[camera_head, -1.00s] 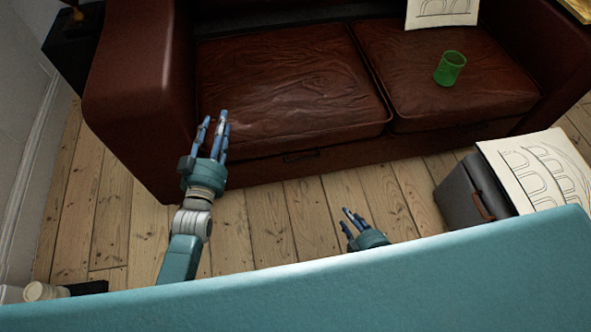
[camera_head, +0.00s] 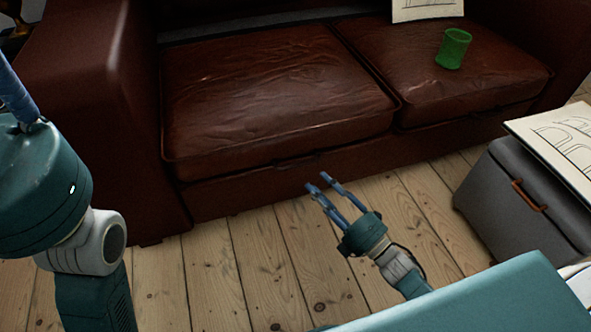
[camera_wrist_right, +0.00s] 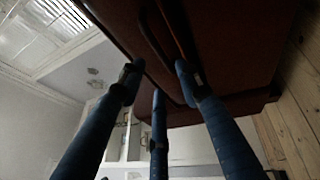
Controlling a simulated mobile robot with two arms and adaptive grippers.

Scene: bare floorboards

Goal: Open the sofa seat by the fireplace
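The brown leather sofa has a left seat cushion (camera_head: 270,90) and a right seat cushion (camera_head: 470,85), both lying flat. A thin dark handle (camera_head: 298,160) shows on the front, under the left cushion's edge. My right gripper (camera_head: 318,181) is open and empty, its blue fingers just in front of the sofa's lower front, below the handle. In the right wrist view, its fingers (camera_wrist_right: 154,80) are spread, with a dark bar-like handle (camera_wrist_right: 155,38) near their tips. My left gripper (camera_head: 14,98) is at the left edge, largely cut off, so its opening cannot be judged.
A grey box (camera_head: 515,205) with an orange-brown handle stands at the right, a drawing (camera_head: 562,145) on top. Floorboards (camera_head: 265,265) are bare before the sofa.

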